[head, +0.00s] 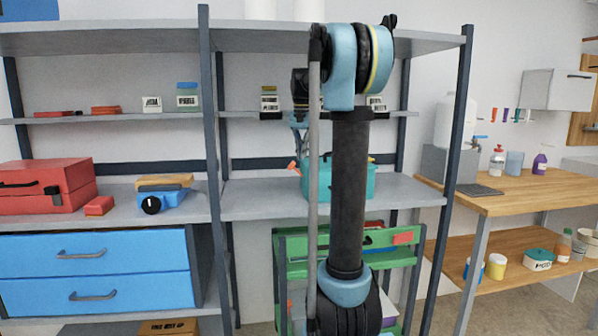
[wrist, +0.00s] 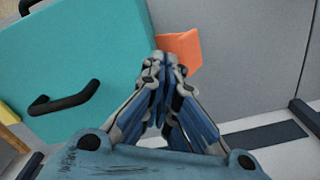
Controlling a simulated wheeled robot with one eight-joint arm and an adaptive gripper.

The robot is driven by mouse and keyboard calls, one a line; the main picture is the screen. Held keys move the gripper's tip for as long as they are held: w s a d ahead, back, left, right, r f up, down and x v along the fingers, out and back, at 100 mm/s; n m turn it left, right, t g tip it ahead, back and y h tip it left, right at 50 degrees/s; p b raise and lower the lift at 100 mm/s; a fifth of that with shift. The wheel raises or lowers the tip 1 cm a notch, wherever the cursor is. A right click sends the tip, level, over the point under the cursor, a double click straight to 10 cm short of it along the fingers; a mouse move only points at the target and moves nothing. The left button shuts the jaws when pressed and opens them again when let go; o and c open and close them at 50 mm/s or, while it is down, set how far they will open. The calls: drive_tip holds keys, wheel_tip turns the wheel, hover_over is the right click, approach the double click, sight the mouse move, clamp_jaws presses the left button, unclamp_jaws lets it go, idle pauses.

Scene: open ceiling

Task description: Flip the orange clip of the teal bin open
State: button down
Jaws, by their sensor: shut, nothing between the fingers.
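The teal bin (head: 355,183) stands on the middle shelf of the grey rack, partly hidden behind my arm in the head view. In the wrist view the teal bin (wrist: 85,60) fills the upper left and shows a black handle. The orange clip (wrist: 181,48) sticks out at the bin's edge in the wrist view, and it also shows at the bin's left end in the head view (head: 293,165). My gripper (wrist: 163,62) is shut and empty, its fingertips right beside the clip. Whether they touch it cannot be told. The fingertips are hard to make out in the head view.
The shelf (head: 255,195) left of the bin is bare. A dark upright post (head: 213,150) stands further left.

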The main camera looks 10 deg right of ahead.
drive_tip(key=shift+d+r, duration=0.25)
drive_tip(key=shift+r, duration=1.1)
drive_tip(key=shift+d+r, duration=0.2)
drive_tip(key=shift+r, duration=1.1)
